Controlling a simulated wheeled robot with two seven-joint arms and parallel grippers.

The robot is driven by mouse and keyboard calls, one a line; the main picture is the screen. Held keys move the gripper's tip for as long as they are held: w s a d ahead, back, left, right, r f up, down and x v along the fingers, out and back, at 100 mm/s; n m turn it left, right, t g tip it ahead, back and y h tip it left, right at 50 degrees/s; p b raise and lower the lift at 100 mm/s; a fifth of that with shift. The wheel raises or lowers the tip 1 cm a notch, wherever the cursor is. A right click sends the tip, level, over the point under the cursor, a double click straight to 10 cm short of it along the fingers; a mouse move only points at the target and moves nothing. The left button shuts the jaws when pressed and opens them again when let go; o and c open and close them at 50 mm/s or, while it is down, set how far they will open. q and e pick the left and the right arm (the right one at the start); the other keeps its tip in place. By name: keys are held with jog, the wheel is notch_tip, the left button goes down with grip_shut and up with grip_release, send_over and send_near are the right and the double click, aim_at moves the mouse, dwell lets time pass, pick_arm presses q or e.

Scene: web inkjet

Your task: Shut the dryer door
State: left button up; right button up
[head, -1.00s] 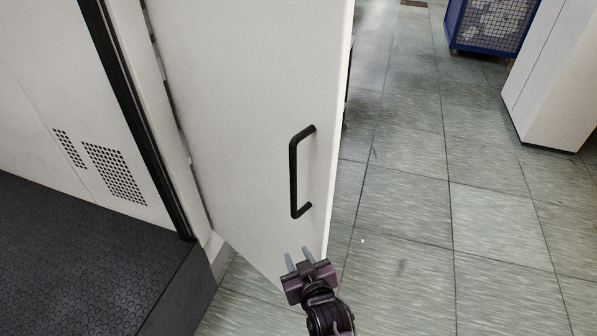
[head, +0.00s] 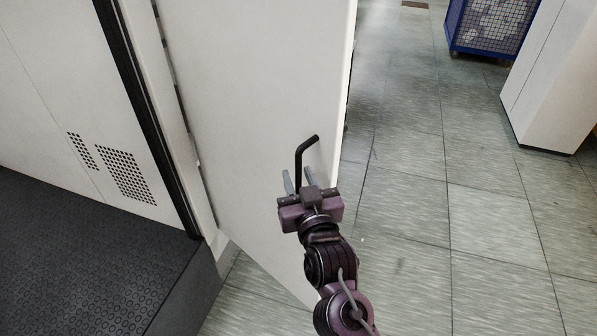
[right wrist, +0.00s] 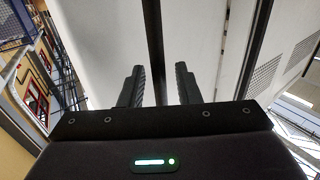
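The dryer door (head: 235,110) is a tall white panel standing ajar, hinged on its left beside the white dryer cabinet (head: 45,95). A black bar handle (head: 305,155) is on its face near the right edge; its lower part is hidden behind my right gripper. My right gripper (head: 299,182) is open at the handle, one finger on each side of it in the picture. In the right wrist view the handle (right wrist: 156,50) runs between the two spread fingers (right wrist: 158,86), with gaps on both sides. My left gripper is out of view.
A dark studded platform (head: 90,260) lies in front of the cabinet at the left. A blue mesh cart (head: 490,28) and a white cabinet (head: 555,75) stand at the back right. The tiled floor (head: 430,220) right of the door is clear.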

jog(key=shift+w, duration=0.45)
grip_shut()
